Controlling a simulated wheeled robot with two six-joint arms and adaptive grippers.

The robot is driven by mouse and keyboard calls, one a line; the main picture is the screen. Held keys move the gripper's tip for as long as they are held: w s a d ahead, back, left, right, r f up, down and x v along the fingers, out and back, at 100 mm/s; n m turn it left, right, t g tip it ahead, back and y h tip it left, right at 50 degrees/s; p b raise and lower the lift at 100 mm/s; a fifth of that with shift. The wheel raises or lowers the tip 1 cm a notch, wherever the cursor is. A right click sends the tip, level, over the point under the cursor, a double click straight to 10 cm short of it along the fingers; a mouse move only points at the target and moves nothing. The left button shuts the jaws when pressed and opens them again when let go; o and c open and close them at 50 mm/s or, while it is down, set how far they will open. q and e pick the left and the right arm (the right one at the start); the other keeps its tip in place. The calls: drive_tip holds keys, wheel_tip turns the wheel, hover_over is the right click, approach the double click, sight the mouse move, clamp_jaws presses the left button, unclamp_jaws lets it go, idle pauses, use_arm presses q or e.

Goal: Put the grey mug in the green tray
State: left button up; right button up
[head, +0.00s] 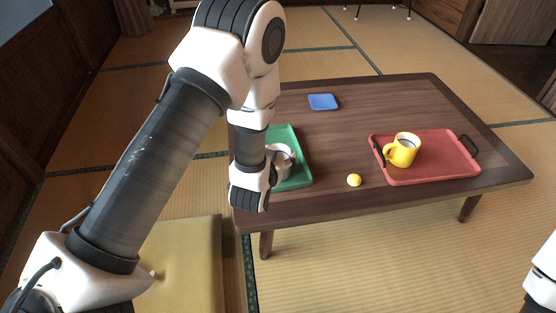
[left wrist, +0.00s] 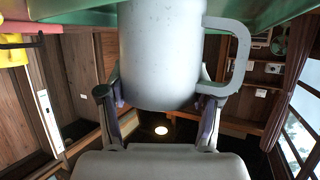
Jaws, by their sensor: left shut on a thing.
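The grey mug (head: 281,153) is at the green tray (head: 289,137) on the left part of the table, partly hidden by my left arm. My left gripper (head: 279,163) is shut on it. In the left wrist view the mug (left wrist: 160,50) fills the middle, with a finger on each side and its handle to the right. The green tray (left wrist: 85,19) shows close beyond the mug at the top. I cannot tell whether the mug's base touches the tray. My right gripper is not in view.
The wooden table (head: 340,130) also holds a red tray (head: 440,169) with a yellow mug (head: 403,150), a small yellow ball (head: 354,180) and a blue square coaster (head: 323,101). The table middle is clear. A yellowish cushion (head: 190,265) lies on the floor in front.

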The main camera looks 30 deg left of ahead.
use_arm(q)
drive_tip(key=o, duration=1.3)
drive_tip(key=shift+r, duration=0.2)
drive_tip(key=p+v, duration=0.8)
drive_tip(key=v, duration=0.4)
